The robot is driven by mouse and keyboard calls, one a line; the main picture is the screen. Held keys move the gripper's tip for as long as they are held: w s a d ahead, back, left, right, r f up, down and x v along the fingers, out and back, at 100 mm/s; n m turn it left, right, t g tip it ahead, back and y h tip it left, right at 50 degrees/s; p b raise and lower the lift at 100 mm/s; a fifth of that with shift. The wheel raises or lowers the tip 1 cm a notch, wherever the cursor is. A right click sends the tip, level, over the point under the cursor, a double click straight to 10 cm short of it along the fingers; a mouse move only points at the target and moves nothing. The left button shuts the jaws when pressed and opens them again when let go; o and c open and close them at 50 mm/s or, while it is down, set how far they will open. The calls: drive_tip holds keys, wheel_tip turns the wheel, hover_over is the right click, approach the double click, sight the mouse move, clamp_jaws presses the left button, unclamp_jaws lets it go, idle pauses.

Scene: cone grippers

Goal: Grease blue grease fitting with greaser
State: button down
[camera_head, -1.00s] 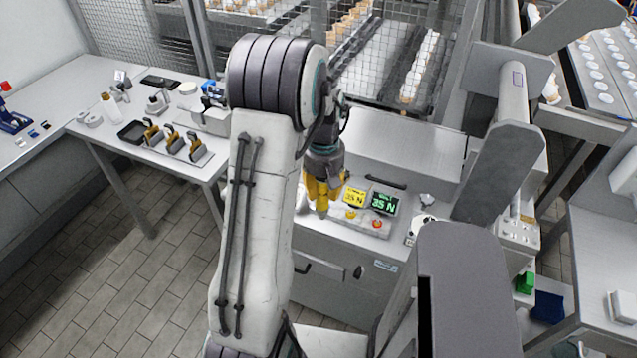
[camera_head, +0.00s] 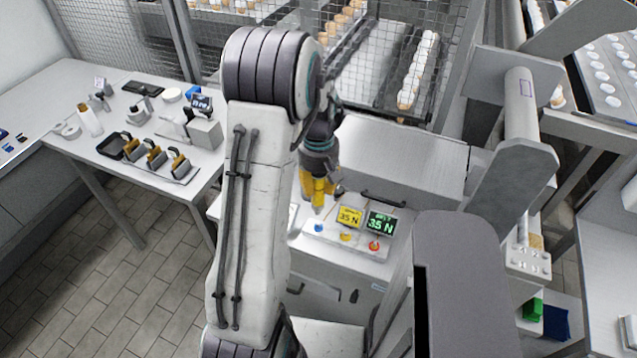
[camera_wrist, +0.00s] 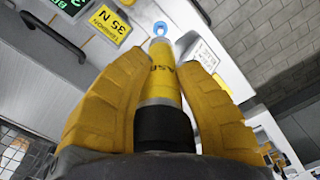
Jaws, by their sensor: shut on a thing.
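The blue grease fitting (camera_head: 318,227) sits at the left end of a row on the white machine panel. It also shows in the wrist view as a blue ring (camera_wrist: 160,28) just beyond the greaser's tip. The greaser (camera_wrist: 160,75) is a yellow tube with a dark base and partly hidden lettering. My gripper (camera_wrist: 160,100) has its two yellow fingers shut on the greaser's sides. In the head view my gripper (camera_head: 318,188) points down above the blue fitting, with a small apparent gap. I cannot tell the exact distance.
A yellow fitting (camera_head: 345,236) and a red fitting (camera_head: 374,245) stand to the right on the panel. A table (camera_head: 70,140) with tools stands at the left.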

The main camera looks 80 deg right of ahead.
sight(319, 197)
drive_tip(key=shift+f+b, duration=1)
drive_tip(key=shift+f, duration=0.9)
drive_tip(key=shift+f+b, duration=0.25)
drive_tip(key=shift+b, duration=0.15)
drive_tip(key=shift+f+b, duration=0.35)
drive_tip(key=shift+a+f, duration=0.15)
drive_tip(key=shift+f, duration=0.1)
idle(1.6)
drive_tip(key=shift+d+r, duration=0.2)
drive_tip(key=shift+r, duration=0.35)
idle(0.8)
drive_tip(key=shift+r, duration=0.1)
drive_tip(key=shift+r+p, duration=2.2)
drive_tip(key=shift+r, duration=0.7)
